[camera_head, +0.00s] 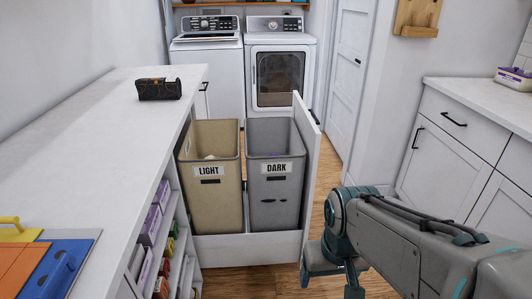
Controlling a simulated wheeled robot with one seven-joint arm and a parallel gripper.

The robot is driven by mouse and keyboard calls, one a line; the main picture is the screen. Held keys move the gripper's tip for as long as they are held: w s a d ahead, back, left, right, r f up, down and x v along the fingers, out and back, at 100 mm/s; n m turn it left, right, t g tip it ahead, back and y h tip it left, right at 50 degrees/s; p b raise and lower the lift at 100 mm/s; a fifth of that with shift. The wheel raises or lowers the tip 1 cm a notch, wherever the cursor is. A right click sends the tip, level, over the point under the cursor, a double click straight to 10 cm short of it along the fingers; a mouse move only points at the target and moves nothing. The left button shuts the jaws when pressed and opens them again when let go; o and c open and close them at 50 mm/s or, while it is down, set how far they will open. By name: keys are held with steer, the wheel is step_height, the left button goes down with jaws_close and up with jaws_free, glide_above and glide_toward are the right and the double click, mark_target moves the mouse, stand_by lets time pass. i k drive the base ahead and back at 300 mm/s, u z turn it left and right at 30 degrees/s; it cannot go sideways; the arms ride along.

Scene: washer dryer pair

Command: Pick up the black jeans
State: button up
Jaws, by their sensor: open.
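A small dark folded bundle with brownish edges, which looks like the black jeans (159,89), lies on the white counter (95,140) at the left, toward its far end. My gripper (335,284) is low at the bottom right of centre, in front of the pull-out hampers. It points downward, and its jaws are open and empty. It is well apart from the bundle, to its right and nearer to me. The lower ends of the fingers are partly cut off or hard to make out.
A beige LIGHT hamper (212,200) and a grey DARK hamper (274,205) stand in a pulled-out drawer (245,250) beside the counter. A washer (207,75) and dryer (281,75) stand behind. White cabinets (458,145) line the right. Wooden floor shows between.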

mark_target(170, 88)
steer(key=z, duration=0.15)
steer(key=i, duration=0.9)
steer(key=u, duration=0.75)
steer(key=i, duration=0.65)
steer(key=u, duration=0.6)
